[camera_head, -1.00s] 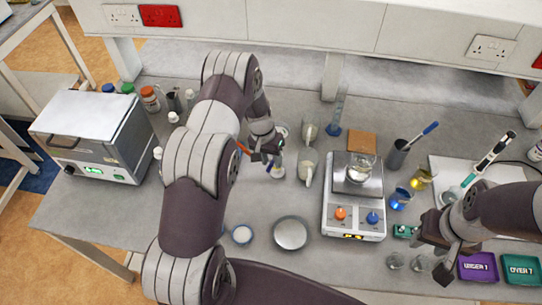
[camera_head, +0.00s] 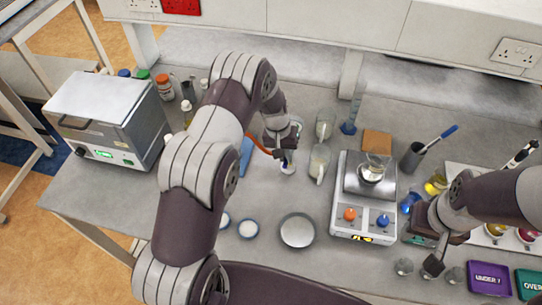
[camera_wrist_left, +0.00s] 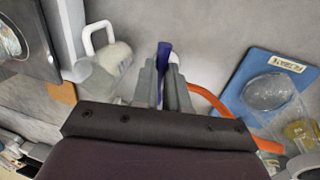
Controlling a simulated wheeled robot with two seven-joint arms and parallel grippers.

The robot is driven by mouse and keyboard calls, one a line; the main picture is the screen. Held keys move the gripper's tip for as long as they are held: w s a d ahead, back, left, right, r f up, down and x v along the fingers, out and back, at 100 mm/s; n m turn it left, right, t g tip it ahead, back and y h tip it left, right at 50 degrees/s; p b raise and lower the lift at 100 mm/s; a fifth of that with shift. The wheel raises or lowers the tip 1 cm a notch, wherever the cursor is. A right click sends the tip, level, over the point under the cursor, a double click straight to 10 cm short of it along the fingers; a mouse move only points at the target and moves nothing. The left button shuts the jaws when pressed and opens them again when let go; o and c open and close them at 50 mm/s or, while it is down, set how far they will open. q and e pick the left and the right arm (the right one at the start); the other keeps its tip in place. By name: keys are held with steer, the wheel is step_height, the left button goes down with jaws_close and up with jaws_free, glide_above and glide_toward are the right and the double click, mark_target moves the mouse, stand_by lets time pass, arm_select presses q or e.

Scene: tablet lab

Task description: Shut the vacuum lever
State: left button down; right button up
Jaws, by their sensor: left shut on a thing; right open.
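The vacuum lever (camera_wrist_left: 163,58) shows in the left wrist view as a narrow blue-purple handle between my left fingertips. My left gripper (camera_wrist_left: 166,88) is shut on it. In the head view my left gripper (camera_head: 284,150) is at the middle of the bench, and a small blue piece shows below its fingers. An orange tube (camera_wrist_left: 212,103) curves away beside the fingers; it also shows in the head view (camera_head: 258,142). The lever's base is hidden by the gripper. My right gripper (camera_head: 433,266) is open and seems empty, near the balance's right side.
A balance (camera_head: 363,213) stands right of my left gripper. Glass beakers (camera_head: 320,160) are close beside it. A blue tray (camera_wrist_left: 292,70) marked FILTRATE lies near the tube. A purple tray (camera_head: 489,279) is at the front right.

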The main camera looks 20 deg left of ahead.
arm_select(q)
steer(key=shift+r, duration=0.1)
steer(key=c, duration=1.1)
jaws_free()
steer(key=shift+c, duration=0.2)
steer(key=shift+r, duration=0.2)
step_height(320, 180, up, 12)
steer(key=a+b, duration=0.2)
steer(key=b, duration=0.2)
steer(key=shift+s+a+b, duration=0.2)
steer(key=shift+a+b, duration=0.05)
steer(key=shift+b, duration=0.15)
